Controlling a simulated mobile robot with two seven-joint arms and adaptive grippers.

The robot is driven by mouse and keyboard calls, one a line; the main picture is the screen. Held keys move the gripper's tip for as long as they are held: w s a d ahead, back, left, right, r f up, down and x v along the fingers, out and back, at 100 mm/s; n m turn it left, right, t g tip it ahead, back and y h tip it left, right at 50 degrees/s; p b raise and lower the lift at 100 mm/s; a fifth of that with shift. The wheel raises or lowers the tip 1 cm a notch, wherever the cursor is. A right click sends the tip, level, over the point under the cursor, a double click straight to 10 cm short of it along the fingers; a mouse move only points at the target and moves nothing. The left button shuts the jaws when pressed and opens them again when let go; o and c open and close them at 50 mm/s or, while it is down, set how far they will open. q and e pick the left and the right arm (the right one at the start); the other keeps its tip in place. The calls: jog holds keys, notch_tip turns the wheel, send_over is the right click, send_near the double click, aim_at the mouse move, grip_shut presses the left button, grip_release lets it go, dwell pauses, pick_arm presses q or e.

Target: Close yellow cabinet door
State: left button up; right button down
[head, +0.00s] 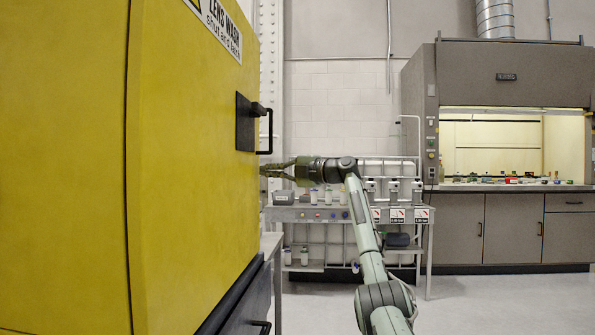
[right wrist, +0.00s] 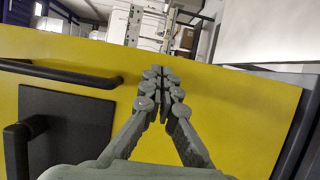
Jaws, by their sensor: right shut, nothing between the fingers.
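The yellow cabinet door (head: 190,170) fills the left of the head view, with a sign at its top. A black latch plate with a bar handle (head: 266,130) sits near its far edge. I cannot tell how far the door stands open. My right gripper (head: 268,170) is shut and empty, pointing left at the door's far edge, just below the handle. In the right wrist view its closed fingers (right wrist: 162,78) lie over the yellow door face (right wrist: 235,110), beside the black handle (right wrist: 60,72). Whether they touch it is unclear. My left gripper is out of view.
A dark lower cabinet (head: 245,300) stands under the yellow one. A grey bench (head: 345,213) with bottles and bins stands behind my right arm. A fume hood (head: 505,75) over grey cupboards is at the right. The floor (head: 510,303) at the front right is clear.

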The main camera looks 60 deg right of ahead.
jog(key=s, duration=1)
jog(key=shift+s+d, duration=0.25)
jog(key=shift+s, duration=0.1)
jog(key=shift+r, duration=0.1)
